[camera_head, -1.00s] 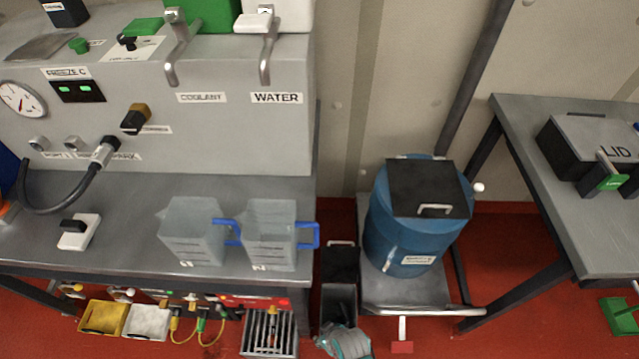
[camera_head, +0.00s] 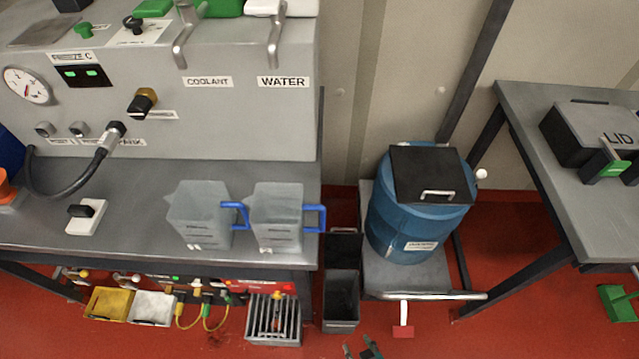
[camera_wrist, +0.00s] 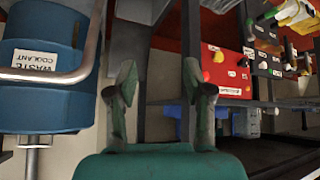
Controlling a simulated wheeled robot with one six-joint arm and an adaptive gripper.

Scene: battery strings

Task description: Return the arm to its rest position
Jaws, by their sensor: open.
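My gripper (camera_wrist: 160,95) shows in the wrist view with its two green-grey fingers apart and nothing between them. In the head view only its fingertips (camera_head: 362,350) show at the bottom edge, below the dark open bin; the rest of my arm is out of that view. In the wrist view the blue waste coolant drum (camera_wrist: 40,95) is at the left and the red battery unit (camera_wrist: 225,72) is to the right of the fingers. My gripper touches nothing that I can see.
The blue drum (camera_head: 417,215) stands on a low cart (camera_head: 385,285) beside the dark bin (camera_head: 341,300). Two jugs (camera_head: 200,215) (camera_head: 277,217) stand on the left bench (camera_head: 130,228). The right table (camera_head: 600,215) holds a box marked LID (camera_head: 590,135).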

